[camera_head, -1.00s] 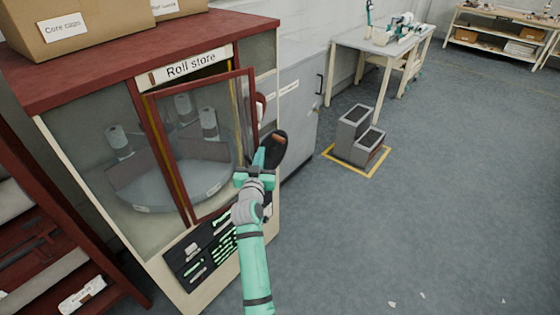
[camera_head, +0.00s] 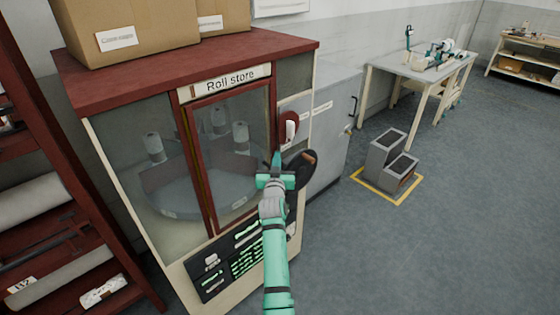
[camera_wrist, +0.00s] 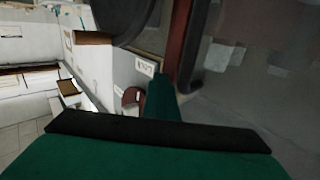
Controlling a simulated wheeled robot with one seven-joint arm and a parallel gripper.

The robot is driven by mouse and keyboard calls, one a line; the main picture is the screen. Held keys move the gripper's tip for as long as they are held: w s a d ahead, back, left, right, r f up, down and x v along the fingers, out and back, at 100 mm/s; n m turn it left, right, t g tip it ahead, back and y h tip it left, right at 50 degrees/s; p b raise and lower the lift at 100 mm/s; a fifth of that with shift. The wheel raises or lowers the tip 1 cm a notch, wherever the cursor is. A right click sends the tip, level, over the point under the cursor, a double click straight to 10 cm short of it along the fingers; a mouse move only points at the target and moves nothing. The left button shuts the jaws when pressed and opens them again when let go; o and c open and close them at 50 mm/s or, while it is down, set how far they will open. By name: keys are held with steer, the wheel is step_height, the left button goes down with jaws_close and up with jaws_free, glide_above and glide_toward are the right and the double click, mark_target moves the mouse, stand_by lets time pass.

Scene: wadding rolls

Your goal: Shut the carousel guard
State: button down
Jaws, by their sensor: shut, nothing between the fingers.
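The carousel guard (camera_head: 234,150) is a red-framed clear door on the front of the roll store cabinet (camera_head: 170,88). It lies nearly flush with the front; I cannot tell whether it is fully shut. A yellow strip shows along its left side. Behind it the grey carousel (camera_head: 180,196) carries pale rolls. My gripper (camera_head: 277,160) is shut and empty at the guard's lower right edge; contact is unclear. In the wrist view a red frame post (camera_wrist: 180,45) stands just ahead of my gripper (camera_wrist: 160,85).
A black disc with a brown handle (camera_head: 298,170) sits close to my gripper's right, below a red fitting (camera_head: 289,128). A red shelf rack (camera_head: 50,230) stands left. Grey bins (camera_head: 388,160) and a table (camera_head: 420,65) stand right.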

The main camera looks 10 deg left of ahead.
stand_by(0.5)
steer(key=s+d, duration=0.8)
steer(key=d, duration=0.3)
steer(key=s+f+m, duration=0.1)
steer(key=s+f, duration=0.5)
steer(key=s, duration=0.5)
steer(key=s+a+f+g+h, duration=0.1)
steer(key=s+f, duration=0.6)
steer(key=s, duration=0.3)
steer(key=s+f+m, duration=0.1)
steer(key=s+f, duration=0.5)
steer(key=s, duration=0.5)
steer(key=s+d+r, duration=0.1)
steer(key=s+r, duration=0.1)
steer(key=s, duration=0.8)
steer(key=s+d+r+g, duration=0.1)
steer(key=s+r, duration=0.2)
steer(key=s, duration=0.7)
steer(key=s+d+r+h, duration=0.1)
steer(key=s+r, duration=0.1)
steer(key=s, duration=0.9)
steer(key=shift+d+r+n+g, duration=0.2)
steer(key=shift+d+n+g, duration=0.1)
steer(key=shift+d, duration=0.1)
